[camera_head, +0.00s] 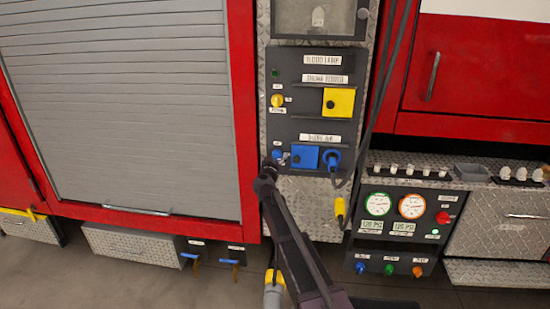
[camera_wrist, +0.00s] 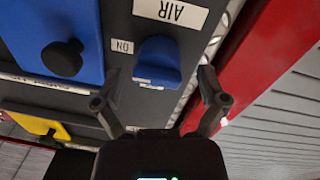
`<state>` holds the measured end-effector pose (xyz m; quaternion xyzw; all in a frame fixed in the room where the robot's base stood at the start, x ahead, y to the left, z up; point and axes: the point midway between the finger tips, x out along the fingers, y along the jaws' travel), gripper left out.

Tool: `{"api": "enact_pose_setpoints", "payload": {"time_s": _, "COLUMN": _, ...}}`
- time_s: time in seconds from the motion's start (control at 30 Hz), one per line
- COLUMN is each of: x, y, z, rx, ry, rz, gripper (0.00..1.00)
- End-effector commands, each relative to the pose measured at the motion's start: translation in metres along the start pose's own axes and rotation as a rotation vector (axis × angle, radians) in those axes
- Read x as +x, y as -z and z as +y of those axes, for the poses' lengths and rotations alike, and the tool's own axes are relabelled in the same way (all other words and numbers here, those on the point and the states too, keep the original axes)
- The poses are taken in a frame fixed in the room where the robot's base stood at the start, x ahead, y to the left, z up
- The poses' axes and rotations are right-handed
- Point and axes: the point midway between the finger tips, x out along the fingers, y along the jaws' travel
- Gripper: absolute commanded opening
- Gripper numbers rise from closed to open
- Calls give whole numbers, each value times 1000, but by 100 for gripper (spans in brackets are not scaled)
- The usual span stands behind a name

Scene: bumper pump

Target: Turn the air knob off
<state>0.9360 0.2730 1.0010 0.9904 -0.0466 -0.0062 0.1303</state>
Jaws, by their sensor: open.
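The blue air knob (camera_wrist: 157,62) is on the dark control panel, with an "ON" label (camera_wrist: 122,46) beside it and an "AIR" label (camera_wrist: 170,12) above it in the wrist view. Part of another label shows by the knob's lower edge but cannot be read. In the head view the knob (camera_head: 277,154) is small, left of the blue square cover. My gripper (camera_wrist: 159,76) is open, with one finger on each side of the knob. In the head view my gripper (camera_head: 269,168) is at the panel's lower left, just below the knob.
A blue square cover (camera_head: 305,157) and a blue plug (camera_head: 332,160) with a cable are right of the knob. A yellow knob (camera_head: 277,100) and a yellow cover (camera_head: 338,102) are above. A grey roller shutter (camera_head: 125,90) in a red frame is left. Gauges (camera_head: 411,206) are lower right.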

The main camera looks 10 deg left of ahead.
Motion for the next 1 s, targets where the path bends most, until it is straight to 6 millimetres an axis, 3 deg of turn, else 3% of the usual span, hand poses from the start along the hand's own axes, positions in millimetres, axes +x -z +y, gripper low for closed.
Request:
{"api": "enact_pose_setpoints", "payload": {"time_s": 0.2, "x": 13, "y": 0, "z": 0, "rx": 0, "ry": -1, "rz": 0, "gripper": 92}}
{"api": "enact_pose_setpoints", "payload": {"time_s": 0.53, "x": 14, "y": 0, "z": 1, "rx": 0, "ry": -1, "rz": 0, "gripper": 92}}
{"api": "enact_pose_setpoints", "payload": {"time_s": 0.8, "x": 14, "y": 0, "z": 1, "rx": 0, "ry": -1, "rz": 0, "gripper": 13}}
{"api": "enact_pose_setpoints", "payload": {"time_s": 1.0, "x": 14, "y": 1, "z": -3, "rx": -3, "ry": 3, "rz": 1, "gripper": 13}}
